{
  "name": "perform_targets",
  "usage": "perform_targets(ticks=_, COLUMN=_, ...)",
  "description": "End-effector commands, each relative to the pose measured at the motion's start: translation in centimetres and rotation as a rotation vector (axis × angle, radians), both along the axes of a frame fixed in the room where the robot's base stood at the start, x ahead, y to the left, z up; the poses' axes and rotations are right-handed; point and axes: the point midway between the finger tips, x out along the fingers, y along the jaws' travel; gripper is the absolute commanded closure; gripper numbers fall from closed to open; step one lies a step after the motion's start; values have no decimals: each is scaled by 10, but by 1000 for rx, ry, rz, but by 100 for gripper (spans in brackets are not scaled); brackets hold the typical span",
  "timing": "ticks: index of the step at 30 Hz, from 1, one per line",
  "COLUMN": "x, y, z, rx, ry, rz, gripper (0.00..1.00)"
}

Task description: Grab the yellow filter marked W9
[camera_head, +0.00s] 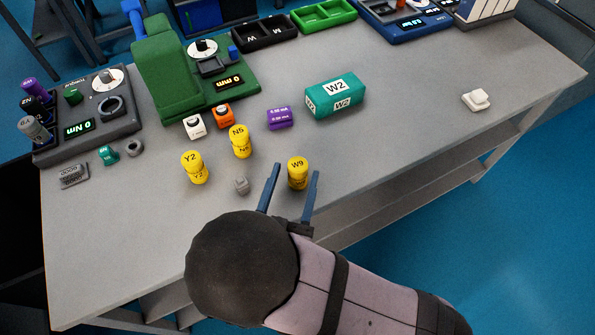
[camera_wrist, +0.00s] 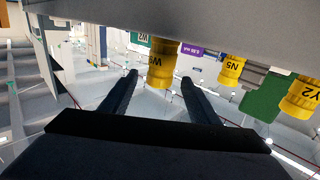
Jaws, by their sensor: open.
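The yellow filter marked W9 (camera_head: 298,175) stands upright on the grey table near its front edge. My gripper (camera_head: 296,169) is open, with one blue finger on each side of this filter in the head view. The wrist view is upside down. There the W9 filter (camera_wrist: 162,66) shows in the gap between the two dark fingertips (camera_wrist: 158,76). I see no finger touching it. Two similar yellow filters stand to its left in the head view, N5 (camera_head: 240,142) and Y2 (camera_head: 194,167).
A small grey block (camera_head: 241,185) lies left of my gripper. A teal W2 box (camera_head: 335,98) and a purple box (camera_head: 279,118) lie behind the filter. A green press (camera_head: 170,75) and a grey torque device (camera_head: 100,115) stand farther left. The table's right part is mostly clear.

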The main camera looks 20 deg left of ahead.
Motion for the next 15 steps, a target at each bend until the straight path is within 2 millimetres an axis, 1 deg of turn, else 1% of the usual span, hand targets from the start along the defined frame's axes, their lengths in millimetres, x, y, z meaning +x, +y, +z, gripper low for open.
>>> perform_targets(ticks=1, x=0, y=0, z=-8, rx=-3, ry=0, rz=0, gripper=44)
perform_targets(ticks=3, x=0, y=0, z=-15, rx=-1, ry=0, rz=0, gripper=44)
perform_targets(ticks=6, x=0, y=0, z=-20, rx=1, ry=0, rz=0, gripper=44)
perform_targets(ticks=11, x=1, y=0, z=-22, rx=2, ry=0, rz=0, gripper=44)
perform_targets(ticks=15, x=7, y=0, z=-21, rx=1, ry=0, rz=-3, gripper=44)
